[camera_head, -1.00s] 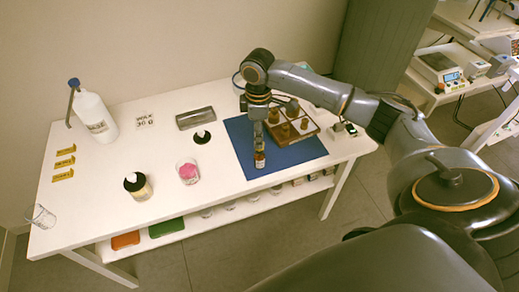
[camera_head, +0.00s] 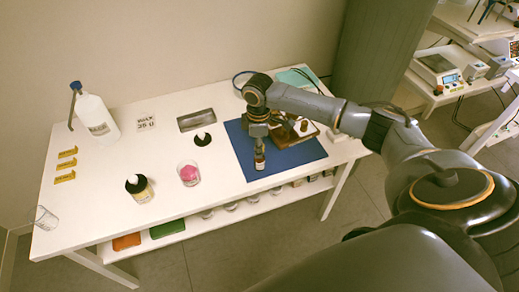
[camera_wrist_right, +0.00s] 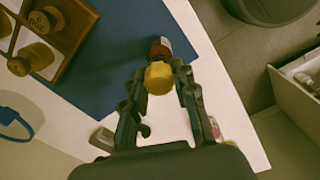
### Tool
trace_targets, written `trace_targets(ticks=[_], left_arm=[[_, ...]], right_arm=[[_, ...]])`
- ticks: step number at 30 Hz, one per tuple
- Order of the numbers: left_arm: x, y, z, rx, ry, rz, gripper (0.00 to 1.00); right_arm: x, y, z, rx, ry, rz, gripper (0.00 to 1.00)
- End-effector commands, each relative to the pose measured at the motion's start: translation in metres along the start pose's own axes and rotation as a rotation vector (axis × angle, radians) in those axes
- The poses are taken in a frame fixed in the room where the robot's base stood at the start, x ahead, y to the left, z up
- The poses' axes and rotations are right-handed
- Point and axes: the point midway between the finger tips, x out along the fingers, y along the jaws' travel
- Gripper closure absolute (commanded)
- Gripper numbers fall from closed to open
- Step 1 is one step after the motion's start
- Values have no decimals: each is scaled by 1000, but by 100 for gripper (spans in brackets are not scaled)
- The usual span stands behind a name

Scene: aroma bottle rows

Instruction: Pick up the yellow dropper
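The yellow dropper (camera_wrist_right: 158,78) shows as a yellow cap between the fingers of my right gripper (camera_wrist_right: 160,75) in the right wrist view. The fingertips lie against it on both sides, so the gripper looks shut on it. A small brown bottle (camera_wrist_right: 160,48) with a red and white label stands beyond the cap. In the head view, my right gripper (camera_head: 258,144) points down right over this bottle (camera_head: 259,164), which stands on the blue mat (camera_head: 295,155). The gripper hides the yellow cap there. My left gripper is not in view.
A wooden tray (camera_wrist_right: 62,67) with several brown bottles stands close beside the gripper. The table's front edge is near the mat.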

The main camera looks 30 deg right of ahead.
Motion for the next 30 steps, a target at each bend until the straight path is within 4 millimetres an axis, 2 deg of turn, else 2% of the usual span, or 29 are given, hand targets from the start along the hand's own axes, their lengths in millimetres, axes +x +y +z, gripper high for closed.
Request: trace_targets(ticks=[12,14,24,30], left_arm=[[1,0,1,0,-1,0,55],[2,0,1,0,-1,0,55],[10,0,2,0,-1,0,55],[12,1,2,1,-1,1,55]], right_arm=[[-6,0,0,0,1,1,80],[-14,1,0,0,2,2,80],[-79,1,0,0,3,3,80],[-99,1,0,1,1,1,80]])
